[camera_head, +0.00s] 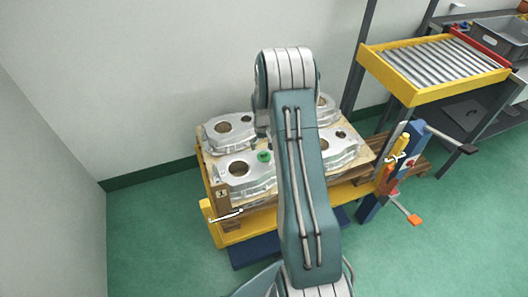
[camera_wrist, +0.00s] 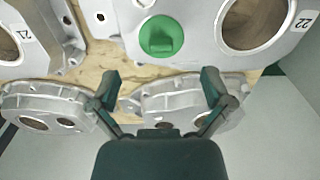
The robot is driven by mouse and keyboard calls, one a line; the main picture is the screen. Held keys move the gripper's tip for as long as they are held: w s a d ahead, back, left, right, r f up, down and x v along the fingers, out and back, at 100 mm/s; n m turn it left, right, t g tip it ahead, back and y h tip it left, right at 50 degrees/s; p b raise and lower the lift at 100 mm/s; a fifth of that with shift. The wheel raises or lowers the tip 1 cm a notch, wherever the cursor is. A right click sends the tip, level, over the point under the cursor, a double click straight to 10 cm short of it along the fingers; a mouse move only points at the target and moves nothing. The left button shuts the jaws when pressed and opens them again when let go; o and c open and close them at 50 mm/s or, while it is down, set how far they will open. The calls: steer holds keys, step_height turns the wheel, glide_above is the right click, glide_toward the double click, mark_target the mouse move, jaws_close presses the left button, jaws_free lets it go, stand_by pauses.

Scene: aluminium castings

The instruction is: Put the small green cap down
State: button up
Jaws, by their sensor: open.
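The small green cap (camera_wrist: 161,37) sits on an aluminium casting (camera_wrist: 200,17) marked 22, at the top of the wrist view. In the head view the green cap (camera_head: 264,156) shows on the front left casting (camera_head: 250,178), just left of my arm. My gripper (camera_wrist: 158,76) is open in the wrist view, with its two fingers spread apart and nothing between them. The cap lies beyond the fingertips, apart from them. In the head view my arm hides the gripper's fingers and part of the castings.
Several castings stand on a wooden pallet (camera_wrist: 92,62) on a yellow lift (camera_head: 235,229). A casting marked 21 (camera_wrist: 60,42) is beside the cap's casting. A yellow-framed roller table (camera_head: 428,96) stands at the right. The green floor (camera_head: 150,240) at left is clear.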

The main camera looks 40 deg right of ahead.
step_height(320, 180, up, 7)
step_height(320, 180, up, 10)
steer(key=f, duration=0.1)
glide_above(264, 153)
steer(key=s+a, duration=0.1)
steer(key=a, duration=0.5)
steer(key=s+a+r+n+t, duration=0.1)
steer(key=s+a+r, duration=0.2)
steer(key=a+r, duration=0.15)
steer(key=s+a+r+t, duration=0.1)
steer(key=s+a+r, duration=0.2)
steer(key=r, duration=0.3)
steer(key=s+a+r+n+t, duration=0.1)
steer(key=s+a+r, duration=0.2)
steer(key=s, duration=0.6)
steer(key=s+a+r+t, duration=0.2)
steer(key=s+a+r, duration=0.1)
steer(key=s+a, duration=0.5)
steer(key=shift+s+r+n+t, duration=0.3)
steer(key=shift+s+r+n, duration=0.1)
steer(key=shift+s, duration=0.4)
